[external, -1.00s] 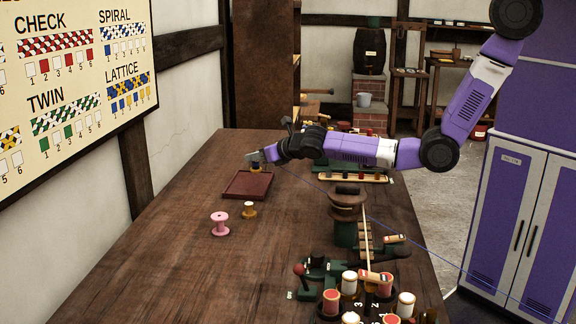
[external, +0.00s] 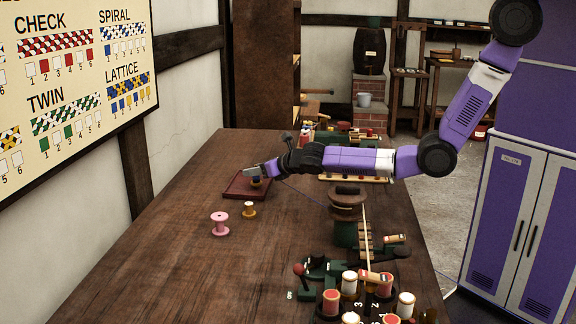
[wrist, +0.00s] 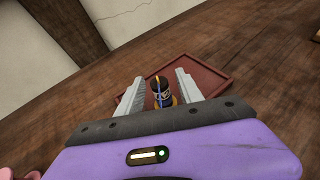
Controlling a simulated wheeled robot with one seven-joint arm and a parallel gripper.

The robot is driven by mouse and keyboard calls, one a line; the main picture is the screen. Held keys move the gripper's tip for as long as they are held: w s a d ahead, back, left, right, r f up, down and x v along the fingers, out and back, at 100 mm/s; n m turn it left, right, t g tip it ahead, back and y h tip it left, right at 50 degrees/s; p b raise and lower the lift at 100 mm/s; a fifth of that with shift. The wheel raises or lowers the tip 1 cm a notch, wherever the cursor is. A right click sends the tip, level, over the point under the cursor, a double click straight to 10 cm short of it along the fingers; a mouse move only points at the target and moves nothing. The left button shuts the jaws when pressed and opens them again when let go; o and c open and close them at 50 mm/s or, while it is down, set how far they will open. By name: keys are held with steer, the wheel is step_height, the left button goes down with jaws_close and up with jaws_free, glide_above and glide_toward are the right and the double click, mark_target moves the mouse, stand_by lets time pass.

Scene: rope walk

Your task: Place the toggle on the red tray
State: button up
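The toggle is a small dark piece with blue and yellow stripes (wrist: 162,91); its lower part looks yellowish in the external view (external: 256,184). It stands about upright at the red tray (external: 240,193), apparently on its surface near the right side. The tray also shows in the wrist view (wrist: 212,82). My gripper (external: 254,172) is around the toggle from above. In the wrist view, its fingers (wrist: 160,77) are spread, with a gap on each side of the toggle. The toggle's foot is partly hidden.
A pink spool (external: 220,223) and a small wooden spool (external: 249,210) stand in front of the tray. A winding device (external: 347,205) is to the right, and several red and white bobbins (external: 386,285) stand at the front right. The left front table is clear.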

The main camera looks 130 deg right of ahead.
steer(key=shift+r, duration=0.3)
steer(key=p+v, duration=0.1)
steer(key=v, duration=1.1)
steer(key=shift+f+p, duration=0.2)
steer(key=shift+p, duration=0.2)
steer(key=shift+a, duration=0.1)
